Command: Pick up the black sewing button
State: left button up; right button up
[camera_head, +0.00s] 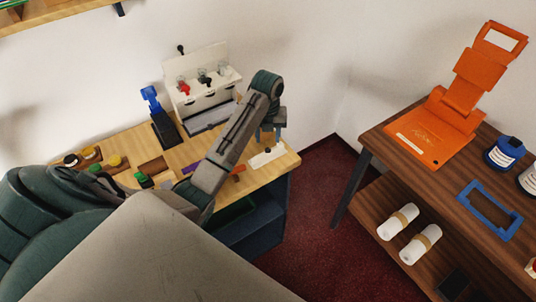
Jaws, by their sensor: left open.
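A small dark spot (268,149) shows at the white strip (262,160) near the right end of the light wood counter (285,160). It may be the black sewing button, but it is too small to be sure. My left arm crosses the counter from the lower left, and my left gripper (271,132) points down just above this spot. The gripper is open, and I see nothing held between its fingers. I cannot tell whether the fingertips touch anything. My right gripper is out of view.
A white stand with small jars (205,78) and a blue device on a black base (163,128) stand at the counter's back. Round items on wooden trays (152,166) lie left. A brown table (400,170) with an orange folding stand (432,133) is at right, across red floor.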

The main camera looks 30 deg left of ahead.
aim_at(268, 149)
pick_arm(q)
notch_tip(268, 149, down, 4)
jog(key=shift+w+f+p, duration=0.1)
jog(key=shift+f+p, duration=0.05)
jog(key=shift+p, duration=0.9)
jog(key=shift+f, duration=0.3)
grip_shut()
